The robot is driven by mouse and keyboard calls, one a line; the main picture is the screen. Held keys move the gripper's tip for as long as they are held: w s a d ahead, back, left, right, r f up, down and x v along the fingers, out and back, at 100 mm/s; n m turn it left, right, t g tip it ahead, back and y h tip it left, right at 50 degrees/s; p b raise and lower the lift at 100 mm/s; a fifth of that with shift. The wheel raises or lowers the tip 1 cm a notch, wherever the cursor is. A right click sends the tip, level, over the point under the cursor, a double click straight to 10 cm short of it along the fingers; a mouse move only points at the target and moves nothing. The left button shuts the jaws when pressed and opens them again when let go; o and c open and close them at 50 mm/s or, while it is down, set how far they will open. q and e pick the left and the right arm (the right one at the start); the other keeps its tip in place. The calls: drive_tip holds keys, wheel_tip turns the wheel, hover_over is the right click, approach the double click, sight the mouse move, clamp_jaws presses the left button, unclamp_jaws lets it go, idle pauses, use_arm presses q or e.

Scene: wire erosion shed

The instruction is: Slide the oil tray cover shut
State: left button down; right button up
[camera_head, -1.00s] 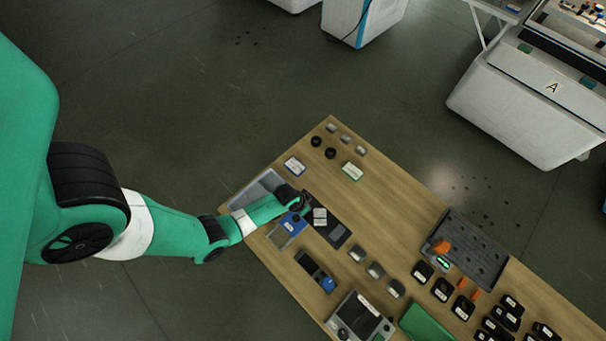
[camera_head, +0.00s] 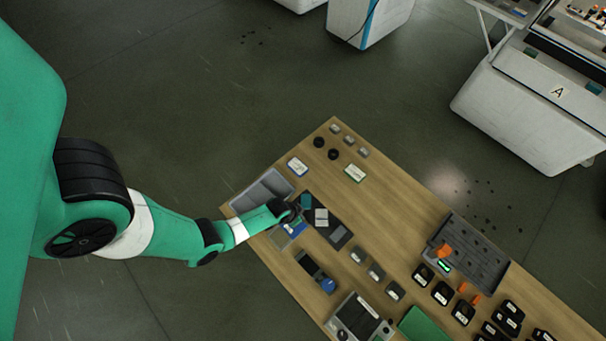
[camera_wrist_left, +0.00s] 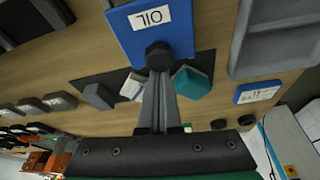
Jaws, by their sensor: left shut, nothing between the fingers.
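The oil tray cover is a blue plate with a white OIL label and a dark round knob (camera_wrist_left: 159,55). The cover (camera_wrist_left: 125,40) is at the top of the left wrist view. In the head view the blue cover (camera_head: 297,230) shows only in part, beside the table's left edge, with my gripper over it. My left gripper (camera_wrist_left: 160,76) is shut and empty. Its fingertips are right at the knob; I cannot tell whether they touch it. In the head view my left gripper (camera_head: 296,214) hides the knob. How far the tray is covered is unclear. My right gripper is out of view.
A grey divided tray (camera_head: 262,190) lies close behind the gripper. A teal block (camera_wrist_left: 192,82) and a white-labelled block stand on a dark mat (camera_head: 336,232) right beside it. A dark holder with a blue knob (camera_head: 328,285) lies nearer the front.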

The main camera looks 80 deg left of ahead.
sight(290, 230)
use_arm(q)
drive_tip(key=s+d, duration=0.1)
drive_tip(key=s+d+p, duration=0.1)
drive_tip(key=s, duration=0.1)
drive_tip(key=s+d, duration=0.1)
drive_tip(key=s, duration=0.1)
drive_tip(key=shift+r, duration=0.1)
drive_tip(key=shift+s, duration=0.3)
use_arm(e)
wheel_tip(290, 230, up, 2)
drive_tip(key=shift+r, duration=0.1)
use_arm(q)
drive_tip(key=shift+w+a+f, duration=0.1)
drive_tip(key=shift+w+f, duration=0.1)
drive_tip(key=shift+w, duration=0.25)
drive_tip(key=w, duration=0.1)
drive_tip(key=w+a+b, duration=0.1)
drive_tip(key=w, duration=0.1)
drive_tip(key=shift+w+a+r, duration=0.1)
drive_tip(key=shift+w+a, duration=0.1)
drive_tip(key=shift+w, duration=0.05)
drive_tip(key=p+v, duration=0.4)
drive_tip(key=v, duration=0.6)
drive_tip(key=shift+s+p, duration=0.2)
drive_tip(key=shift+p, duration=0.1)
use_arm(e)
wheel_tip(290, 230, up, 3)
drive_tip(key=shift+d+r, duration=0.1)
